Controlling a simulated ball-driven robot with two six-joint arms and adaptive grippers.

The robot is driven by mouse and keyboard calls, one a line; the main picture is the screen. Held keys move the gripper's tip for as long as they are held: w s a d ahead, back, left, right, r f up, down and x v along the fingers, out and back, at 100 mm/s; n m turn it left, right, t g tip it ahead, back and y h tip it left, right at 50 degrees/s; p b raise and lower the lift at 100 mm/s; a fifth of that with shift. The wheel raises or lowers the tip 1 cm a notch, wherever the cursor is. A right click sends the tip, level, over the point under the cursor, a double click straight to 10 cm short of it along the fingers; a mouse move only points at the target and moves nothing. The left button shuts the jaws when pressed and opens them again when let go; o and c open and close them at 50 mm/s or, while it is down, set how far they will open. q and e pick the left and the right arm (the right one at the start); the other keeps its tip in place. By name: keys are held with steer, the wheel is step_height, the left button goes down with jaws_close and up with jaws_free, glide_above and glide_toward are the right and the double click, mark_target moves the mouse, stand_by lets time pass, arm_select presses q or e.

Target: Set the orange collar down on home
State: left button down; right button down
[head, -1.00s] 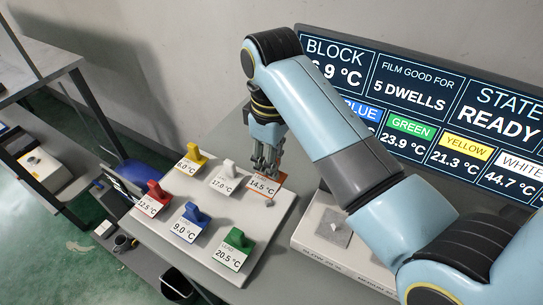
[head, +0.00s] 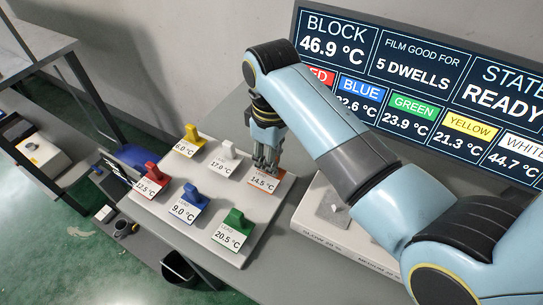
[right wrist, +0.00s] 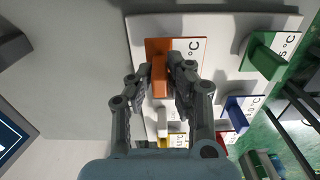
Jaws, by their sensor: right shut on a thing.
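The orange collar (right wrist: 159,77) shows in the right wrist view as an upright orange block between my right fingers. My right gripper (right wrist: 160,70) is shut on it. In the head view my right gripper (head: 266,163) is low over the back right spot of the pale board, and its fingers hide the collar. That spot has a card (head: 262,180) reading 14.5 °C and an orange patch, which also shows in the right wrist view as an orange plate (right wrist: 153,45). Whether the collar touches the plate I cannot tell. My left gripper is not in view.
The pale board (head: 243,256) also holds yellow (head: 192,134), white (head: 228,149), red (head: 152,175), blue (head: 195,200) and green (head: 234,222) handled pieces with cards. A pale block (head: 325,222) stands right of it. A display (head: 420,80) stands behind.

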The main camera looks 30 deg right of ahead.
steer(key=shift+f+b, duration=0.35)
steer(key=shift+f, duration=0.6)
steer(key=c, duration=1.2)
jaws_free()
steer(key=shift+r, duration=0.1)
step_height(320, 180, up, 12)
steer(key=shift+f, duration=0.1)
